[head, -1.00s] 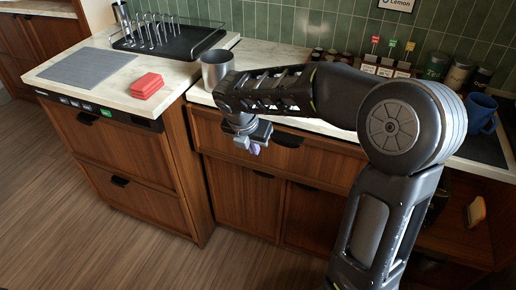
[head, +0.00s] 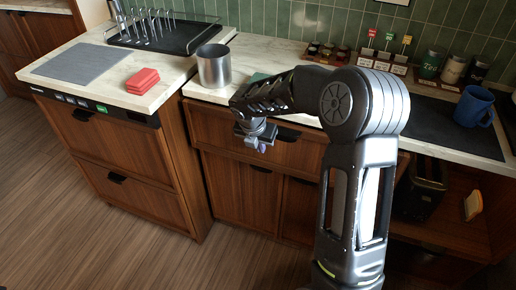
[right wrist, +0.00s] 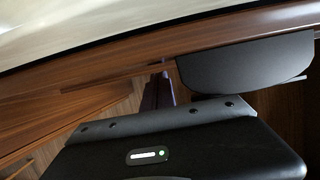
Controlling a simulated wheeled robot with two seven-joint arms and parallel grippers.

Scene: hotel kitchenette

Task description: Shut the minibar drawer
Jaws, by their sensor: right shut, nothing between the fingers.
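A wooden drawer front (head: 217,122) with a dark cup handle (head: 288,134) lies under the middle counter; I take it for the minibar drawer, though no label shows. It looks close to flush with the cabinet, but my arm covers part of it, and I cannot tell if a small gap remains. My right gripper (head: 259,146) is shut and empty, pointing down just in front of this drawer, left of the handle. In the right wrist view its dark fingers (right wrist: 158,92) are close to the wood, with the handle (right wrist: 245,66) at upper right; contact is unclear. My left gripper is out of view.
A metal cup (head: 214,67) stands near the counter's front edge above the drawer. The left cabinet (head: 125,150) has two closed-looking drawers and a red cloth stack (head: 142,80) on top. A blue mug (head: 473,106) stands at right. The floor in front is clear.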

